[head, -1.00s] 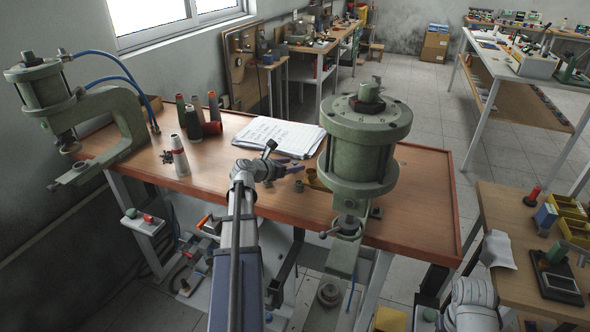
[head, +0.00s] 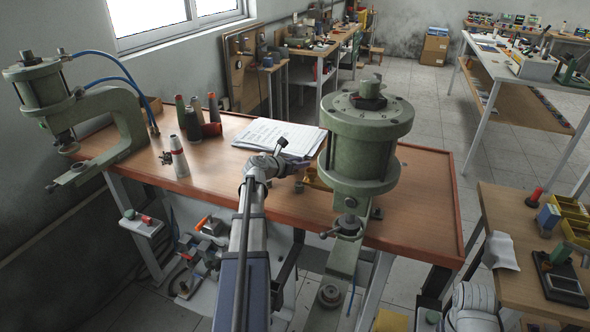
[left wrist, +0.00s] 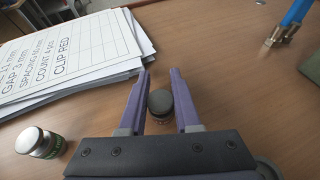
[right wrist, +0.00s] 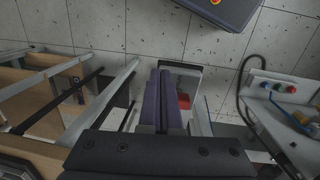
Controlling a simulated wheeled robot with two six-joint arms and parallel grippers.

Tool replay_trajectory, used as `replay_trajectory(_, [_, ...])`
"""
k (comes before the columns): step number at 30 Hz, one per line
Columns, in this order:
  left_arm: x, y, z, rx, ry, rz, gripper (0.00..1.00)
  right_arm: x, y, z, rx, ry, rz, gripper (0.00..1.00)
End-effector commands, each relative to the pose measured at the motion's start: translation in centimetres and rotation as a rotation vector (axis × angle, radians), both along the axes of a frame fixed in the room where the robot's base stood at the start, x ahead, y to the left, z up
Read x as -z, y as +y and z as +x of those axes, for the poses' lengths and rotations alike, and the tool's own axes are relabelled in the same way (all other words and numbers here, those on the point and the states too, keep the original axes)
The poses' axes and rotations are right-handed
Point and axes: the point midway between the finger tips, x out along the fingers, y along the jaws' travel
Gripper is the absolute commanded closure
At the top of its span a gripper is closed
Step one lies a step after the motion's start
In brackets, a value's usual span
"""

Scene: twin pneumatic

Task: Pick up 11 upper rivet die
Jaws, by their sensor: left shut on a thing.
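My left gripper (left wrist: 160,72) has its two purple fingers on either side of a small dark round-topped piece (left wrist: 160,103), with the wooden bench top below. I take this piece to be the upper rivet die; no marking on it is readable.
A stack of printed sheets (head: 275,135) lies beside the left gripper. Several cones and spools (head: 195,120) stand further left. A second green press (head: 100,120) stands at the left end. The right part of the bench top (head: 425,200) is clear.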

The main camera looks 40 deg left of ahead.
Motion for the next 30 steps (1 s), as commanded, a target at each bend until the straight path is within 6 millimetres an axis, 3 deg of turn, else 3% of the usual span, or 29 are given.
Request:
replay_trajectory(1, [0.0, 0.0, 0.0, 0.0, 0.0, 0.0, 0.81, 0.0, 0.0, 0.0, 0.0, 0.0, 0.0, 1.0])
replay_trajectory(6, [0.0, 0.0, 0.0, 0.0, 0.0, 0.0, 1.0, 0.0, 0.0, 0.0, 0.0, 0.0, 0.0, 1.0])
replay_trajectory(23, [-0.1, 0.0, 0.0, 0.0, 0.0, 0.0, 1.0, -0.1, 0.0, 0.0, 0.0, 0.0, 0.0, 1.0])
replay_trajectory(30, [-1.5, 0.0, 0.0, 0.0, 0.0, 0.0, 1.0, -1.5, 0.0, 0.0, 0.0, 0.0, 0.0, 1.0])
